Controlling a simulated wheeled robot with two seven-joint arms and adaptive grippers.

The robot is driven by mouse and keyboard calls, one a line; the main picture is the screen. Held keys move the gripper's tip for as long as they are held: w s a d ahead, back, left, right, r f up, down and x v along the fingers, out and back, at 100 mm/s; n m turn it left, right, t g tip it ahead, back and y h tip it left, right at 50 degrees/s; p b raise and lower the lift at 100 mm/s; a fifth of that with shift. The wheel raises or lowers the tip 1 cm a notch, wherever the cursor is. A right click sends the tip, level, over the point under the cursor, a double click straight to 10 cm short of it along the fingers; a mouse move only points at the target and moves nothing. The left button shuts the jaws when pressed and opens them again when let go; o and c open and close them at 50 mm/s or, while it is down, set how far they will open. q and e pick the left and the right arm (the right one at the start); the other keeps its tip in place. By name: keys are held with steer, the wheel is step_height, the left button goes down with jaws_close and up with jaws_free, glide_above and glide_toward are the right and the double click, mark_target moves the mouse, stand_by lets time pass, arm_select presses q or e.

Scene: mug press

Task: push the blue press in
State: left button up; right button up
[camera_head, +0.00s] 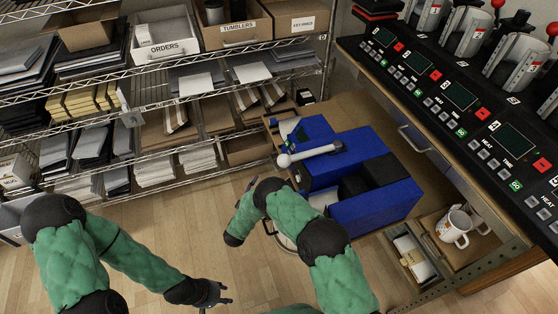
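The blue press (375,208) stands at the centre right on a brown surface. It has a dark block on its body and a grey lever (315,152) with a pale round knob at its left end. My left gripper (222,296) is at the bottom centre, low over the wooden floor and well apart from the press. It is small and dark, and its opening cannot be made out. My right arm (290,212) is bent in front of the press, to its lower left. The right gripper is not clearly seen; dark finger-like parts show beside that arm.
A black control panel (505,140) with several metal mug presses runs along the right. Wire shelves with an ORDERS bin (165,47) fill the left. Floor shows between.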

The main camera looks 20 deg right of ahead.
mark_target(273, 162)
arm_select(q)
steer(key=b+x, duration=0.3)
steer(key=shift+w+a+f, duration=0.15)
steer(key=shift+f, duration=0.15)
arm_select(e)
steer(key=shift+h, duration=0.6)
steer(key=x, duration=0.7)
steer(key=r+x, duration=0.1)
steer(key=x, duration=0.3)
steer(key=shift+s+d, duration=0.1)
steer(key=shift+s, duration=0.1)
jaws_close()
